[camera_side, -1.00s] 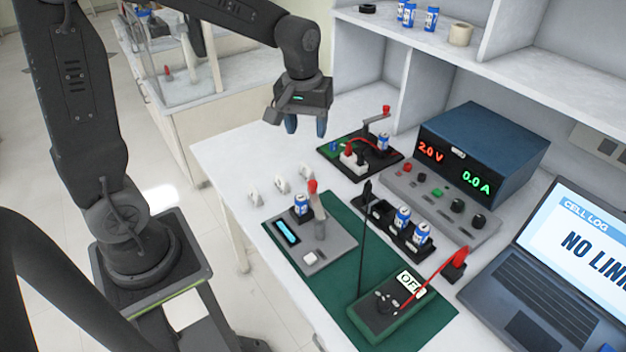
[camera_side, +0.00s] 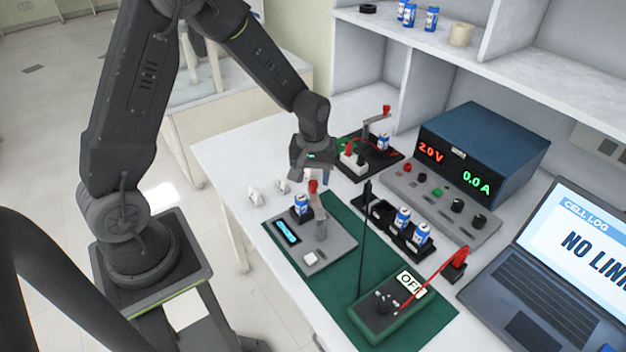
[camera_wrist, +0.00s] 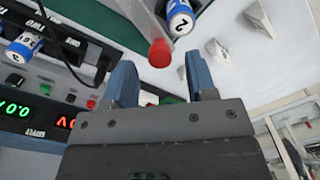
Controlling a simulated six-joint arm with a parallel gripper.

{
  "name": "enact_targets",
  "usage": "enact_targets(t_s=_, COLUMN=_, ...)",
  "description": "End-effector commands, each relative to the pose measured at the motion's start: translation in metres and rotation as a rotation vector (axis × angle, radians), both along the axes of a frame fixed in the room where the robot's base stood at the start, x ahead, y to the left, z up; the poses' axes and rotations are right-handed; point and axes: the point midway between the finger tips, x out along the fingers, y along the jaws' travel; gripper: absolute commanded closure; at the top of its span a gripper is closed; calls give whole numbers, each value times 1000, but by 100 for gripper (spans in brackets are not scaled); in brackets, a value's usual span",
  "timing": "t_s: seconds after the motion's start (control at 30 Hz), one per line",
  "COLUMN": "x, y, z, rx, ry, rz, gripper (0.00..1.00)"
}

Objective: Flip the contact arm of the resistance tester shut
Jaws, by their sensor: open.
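The resistance tester is a grey plate (camera_side: 318,259) with a lit blue display, lying on the green mat. Its contact arm (camera_side: 321,218) stands up from the plate, tipped a little, with a red knob (camera_side: 313,187) on top. A blue-and-white cell (camera_side: 301,204) sits in the tester's black holder; it also shows in the wrist view (camera_wrist: 180,20). My gripper (camera_side: 318,174) is open just above the red knob. In the wrist view, the knob (camera_wrist: 160,53) appears in line with the gap between my open fingers (camera_wrist: 161,76). Contact with the knob cannot be told.
A board with a red-knobbed lever (camera_side: 350,170) is behind my gripper. A black rack with two cells (camera_side: 410,238) and the blue power supply (camera_side: 480,150) stand right. A multimeter (camera_side: 390,306) with leads lies in front. White clips (camera_side: 255,196) sit left of the tester.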

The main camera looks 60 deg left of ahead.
Motion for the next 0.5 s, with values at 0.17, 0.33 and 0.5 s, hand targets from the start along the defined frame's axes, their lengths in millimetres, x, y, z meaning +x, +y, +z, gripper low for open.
enact_targets(t_s=0.17, x=0, y=0, z=-16, rx=0, ry=1, rz=0, gripper=48)
enact_targets(t_s=0.33, x=0, y=0, z=-20, rx=0, ry=0, rz=0, gripper=48)
enact_targets(t_s=0.5, x=0, y=0, z=-19, rx=0, ry=0, rz=0, gripper=48)
